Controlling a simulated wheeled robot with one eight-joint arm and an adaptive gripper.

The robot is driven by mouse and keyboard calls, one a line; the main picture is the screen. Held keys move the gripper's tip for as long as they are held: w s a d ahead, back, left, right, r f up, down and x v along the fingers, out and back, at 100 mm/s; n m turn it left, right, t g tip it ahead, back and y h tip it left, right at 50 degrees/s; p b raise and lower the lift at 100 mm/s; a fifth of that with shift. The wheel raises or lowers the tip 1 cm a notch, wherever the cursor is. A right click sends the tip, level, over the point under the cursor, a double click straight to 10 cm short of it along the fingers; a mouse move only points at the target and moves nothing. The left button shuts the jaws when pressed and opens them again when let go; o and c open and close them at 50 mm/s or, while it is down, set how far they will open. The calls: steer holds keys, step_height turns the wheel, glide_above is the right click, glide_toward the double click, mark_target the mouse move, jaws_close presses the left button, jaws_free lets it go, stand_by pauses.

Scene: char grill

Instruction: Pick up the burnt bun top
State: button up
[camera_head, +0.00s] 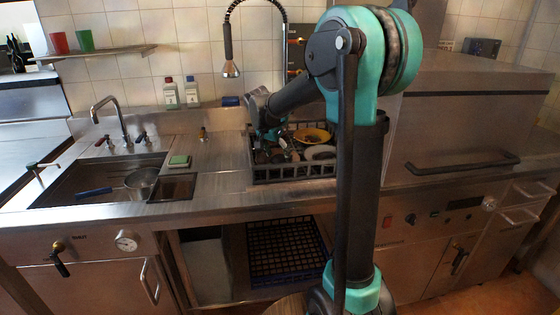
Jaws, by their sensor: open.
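I cannot make out a burnt bun top in this view. My arm reaches back over the counter, and my gripper (269,137) is at the left side of a dark rack (292,174) with dishes in it. The gripper is open; its fingers are small and dark against the rack's contents, so I cannot tell whether they touch anything. A yellow dish (312,135) and a pale plate (320,152) lie in the rack to the right of my gripper. My upright arm link hides the counter just right of the rack.
A sink (100,178) with a pan (141,182) and a tall faucet (108,112) is on the left. A hanging spray head (230,69) is above the counter behind the rack. Bottles (181,94) stand at the wall. A large steel hooded machine (460,120) fills the right.

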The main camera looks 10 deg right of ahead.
mark_target(278, 157)
steer(key=shift+w+d+f, duration=0.1)
steer(key=shift+f, duration=0.35)
steer(key=c, duration=0.7)
steer(key=shift+r, duration=0.15)
step_height(278, 157, up, 20)
steer(key=shift+f, duration=0.1)
